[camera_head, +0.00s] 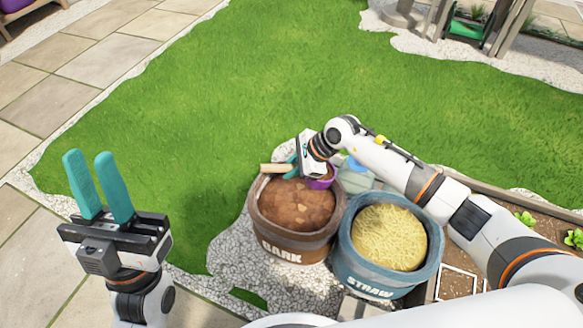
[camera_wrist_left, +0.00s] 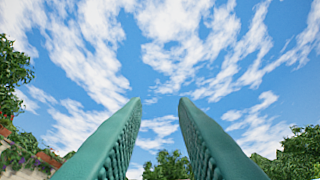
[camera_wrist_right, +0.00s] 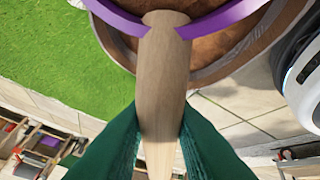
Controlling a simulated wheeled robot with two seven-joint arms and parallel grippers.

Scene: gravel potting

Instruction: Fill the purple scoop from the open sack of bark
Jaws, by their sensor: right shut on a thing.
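The open brown sack of bark (camera_head: 297,205) stands on the gravel, labelled BARK, and is full of brown bark. My right gripper (camera_head: 292,166) is at the sack's far rim, shut on the wooden handle of the purple scoop (camera_head: 322,182). In the right wrist view the handle (camera_wrist_right: 164,60) runs between the green fingers, and the purple scoop rim (camera_wrist_right: 230,20) shows at the top with brown bark behind it. Whether the scoop holds bark I cannot tell. My left gripper (camera_head: 102,188) is open and empty, fingers up, with sky between them in the left wrist view (camera_wrist_left: 160,120).
A blue sack labelled STRAW (camera_head: 388,240) stands right beside the bark sack. A planter bed (camera_head: 460,284) with small green plants lies to the right. Grass is clear beyond the sacks, with paving at the left.

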